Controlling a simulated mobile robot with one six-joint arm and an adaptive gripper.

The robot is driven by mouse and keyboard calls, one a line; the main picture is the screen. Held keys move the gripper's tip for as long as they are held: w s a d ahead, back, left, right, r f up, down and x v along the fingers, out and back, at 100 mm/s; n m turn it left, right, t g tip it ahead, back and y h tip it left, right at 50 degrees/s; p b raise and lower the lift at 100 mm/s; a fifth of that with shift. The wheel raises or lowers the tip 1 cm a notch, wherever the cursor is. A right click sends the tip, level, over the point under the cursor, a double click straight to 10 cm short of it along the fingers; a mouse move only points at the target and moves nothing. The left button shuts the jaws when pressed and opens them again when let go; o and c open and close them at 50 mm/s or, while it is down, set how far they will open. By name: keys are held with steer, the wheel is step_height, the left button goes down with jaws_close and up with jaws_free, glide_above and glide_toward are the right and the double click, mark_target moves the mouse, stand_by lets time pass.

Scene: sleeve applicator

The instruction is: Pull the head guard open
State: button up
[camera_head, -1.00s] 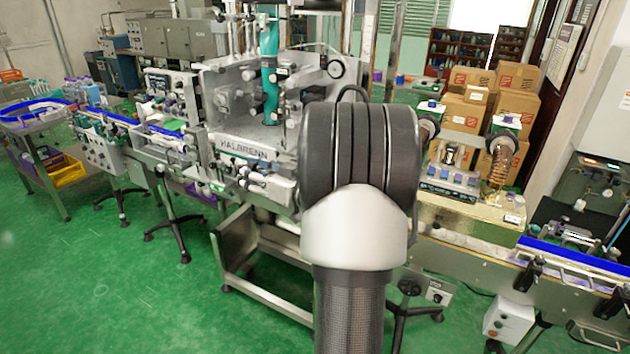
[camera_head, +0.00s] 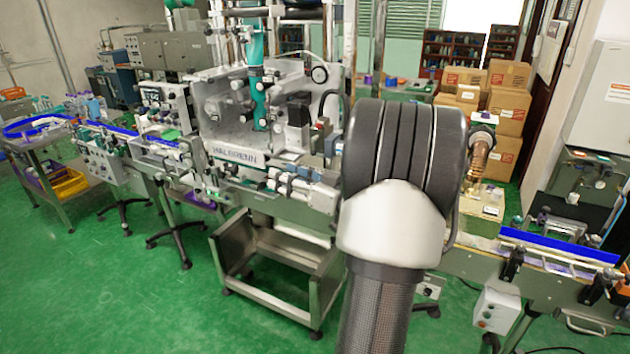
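The sleeve applicator (camera_head: 240,157), a grey machine lettered HALBRENN, stands at the centre. A teal strip (camera_head: 257,85) runs down through its upper head. I cannot pick out the head guard for certain; a grey plate-like part (camera_head: 290,75) shows behind the strip. My arm, with a large dark ribbed joint and a white link, rises in front of the machine's right side and hides part of it. My gripper is not in view; it may be hidden behind the arm.
A metal step stand (camera_head: 268,262) sits on the green floor before the machine. A conveyor with a blue rail (camera_head: 560,245) runs at the right; another blue-railed conveyor (camera_head: 112,127) is at the left. Cardboard boxes (camera_head: 500,95) stack behind. Floor at front left is clear.

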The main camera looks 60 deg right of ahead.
steer(key=s+d, duration=0.1)
steer(key=s, duration=0.1)
steer(key=s+d+f+p, duration=0.1)
steer(key=shift+s+d, duration=0.15)
steer(key=shift+s, duration=0.2)
stand_by(0.4)
steer(key=shift+s, duration=0.1)
steer(key=shift+r+p, duration=0.1)
steer(key=shift+p, duration=0.35)
steer(key=shift+c, duration=0.3)
